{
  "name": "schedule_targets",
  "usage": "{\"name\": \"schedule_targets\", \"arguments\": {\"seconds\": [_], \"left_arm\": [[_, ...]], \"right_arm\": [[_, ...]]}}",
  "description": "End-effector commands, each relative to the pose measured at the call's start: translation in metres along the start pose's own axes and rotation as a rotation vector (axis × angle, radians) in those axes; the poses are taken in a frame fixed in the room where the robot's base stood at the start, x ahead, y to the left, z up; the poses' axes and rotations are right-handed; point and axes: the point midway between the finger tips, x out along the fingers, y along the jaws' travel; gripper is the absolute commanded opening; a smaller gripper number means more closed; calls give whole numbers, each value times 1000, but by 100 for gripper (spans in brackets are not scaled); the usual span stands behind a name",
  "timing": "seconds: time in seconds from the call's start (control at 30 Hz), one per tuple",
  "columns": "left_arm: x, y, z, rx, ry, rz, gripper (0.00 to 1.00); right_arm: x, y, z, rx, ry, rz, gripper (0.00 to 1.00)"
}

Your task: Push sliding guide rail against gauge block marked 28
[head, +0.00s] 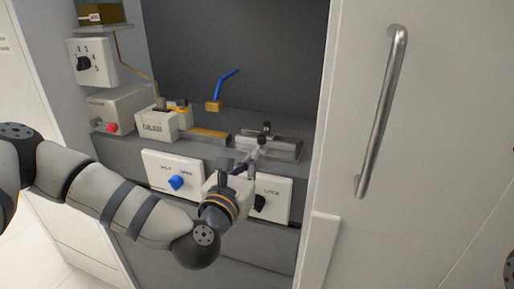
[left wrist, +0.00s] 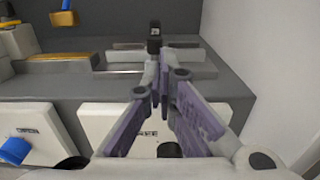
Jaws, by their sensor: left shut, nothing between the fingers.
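My left gripper (head: 258,146) reaches in from the left over the front edge of the bench, its fingers shut and empty. In the left wrist view its fingertips (left wrist: 162,68) point at the metal rail assembly (left wrist: 185,57), which looks like the sliding guide rail. In the head view this rail (head: 284,147) lies on the bench at the right, partly behind the fingers. A small dark block (left wrist: 154,38) with a pale label stands just beyond the fingertips; its number is too small to read surely. I cannot tell whether the fingers touch the rail. My right gripper is not in view.
Below the bench edge are white panels with a blue knob (head: 176,183) and a black knob (head: 259,202). A cream box (head: 158,125) and a brass block with a blue tube (head: 225,84) are to the left. A white door with a metal handle (head: 382,110) bounds the right.

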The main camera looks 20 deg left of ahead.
Motion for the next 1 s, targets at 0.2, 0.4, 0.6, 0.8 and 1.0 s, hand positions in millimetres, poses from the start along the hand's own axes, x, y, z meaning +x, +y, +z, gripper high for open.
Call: {"name": "schedule_targets", "arguments": {"seconds": [0.2,0.4,0.6,0.8,1.0], "left_arm": [[40,0,1,2,-2,1,0],[56,0,0,0,1,0,0],[58,0,0,0,1,0,0],[62,0,-4,-1,4,1,0],[69,0,-2,0,2,1,0]], "right_arm": [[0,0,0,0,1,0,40],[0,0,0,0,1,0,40],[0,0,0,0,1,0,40],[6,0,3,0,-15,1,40],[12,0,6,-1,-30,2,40]]}}
